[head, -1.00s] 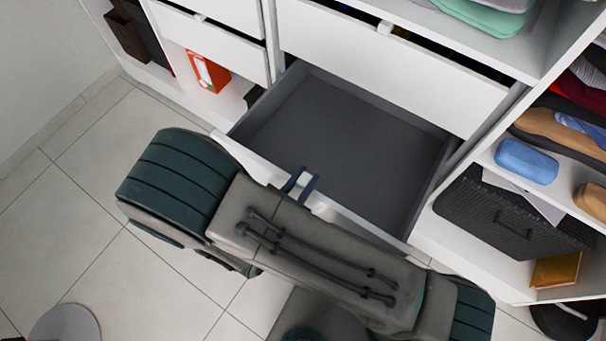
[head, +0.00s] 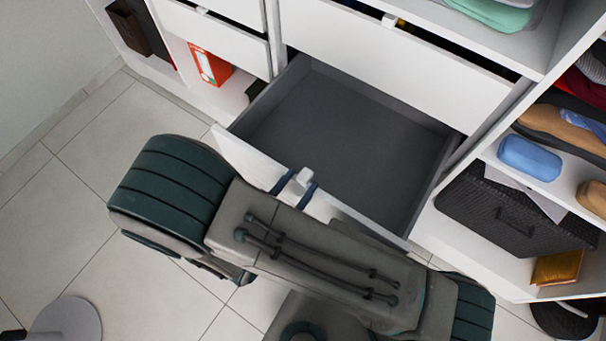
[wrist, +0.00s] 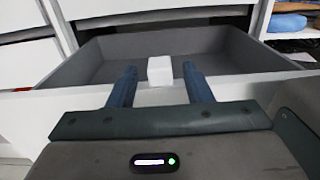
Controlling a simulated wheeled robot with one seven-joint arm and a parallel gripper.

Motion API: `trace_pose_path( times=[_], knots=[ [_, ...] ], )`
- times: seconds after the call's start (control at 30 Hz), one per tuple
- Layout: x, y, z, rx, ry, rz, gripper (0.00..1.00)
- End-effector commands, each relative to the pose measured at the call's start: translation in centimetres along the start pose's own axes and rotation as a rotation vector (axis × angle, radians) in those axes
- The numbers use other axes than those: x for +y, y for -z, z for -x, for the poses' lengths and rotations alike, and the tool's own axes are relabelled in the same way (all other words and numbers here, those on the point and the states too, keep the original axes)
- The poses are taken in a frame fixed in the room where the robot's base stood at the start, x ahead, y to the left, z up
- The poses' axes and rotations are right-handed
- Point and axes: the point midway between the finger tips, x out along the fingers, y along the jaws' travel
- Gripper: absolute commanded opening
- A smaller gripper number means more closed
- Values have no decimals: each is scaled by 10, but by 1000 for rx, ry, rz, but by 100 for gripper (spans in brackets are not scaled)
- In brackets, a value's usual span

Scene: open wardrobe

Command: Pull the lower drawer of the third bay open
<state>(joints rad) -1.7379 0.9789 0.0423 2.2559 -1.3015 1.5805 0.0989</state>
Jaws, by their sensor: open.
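The lower drawer (head: 340,145) of the bay is pulled well out, and its grey inside is empty. Its white front panel (head: 238,158) faces me, partly hidden behind my arm in the head view. A small white handle (head: 297,184) sits at the top of the front; it also shows in the wrist view (wrist: 160,71). My gripper (head: 294,188) is open, with one blue finger on each side of the handle. In the wrist view the fingers (wrist: 158,84) stand apart from the handle, with gaps on both sides.
The upper drawer (head: 400,62) above it is slightly open. To the right, shelves hold a blue case (head: 529,157) and a black woven box (head: 505,218). An orange binder (head: 209,65) stands in the left bay. Tiled floor is free at the left.

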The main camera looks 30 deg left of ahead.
Motion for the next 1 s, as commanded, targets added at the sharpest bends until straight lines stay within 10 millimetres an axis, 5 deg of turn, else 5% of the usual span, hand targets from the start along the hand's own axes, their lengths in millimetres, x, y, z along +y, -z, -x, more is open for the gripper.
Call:
trace_pose_path(
  times=[0.3, 0.5, 1.0],
  knots=[
    [1, 2, 74, 1, -5, -1, 45],
    [1, 1, 103, 1, -4, -1, 45],
    [0, 0, 112, 0, -2, 0, 45]
  ],
)
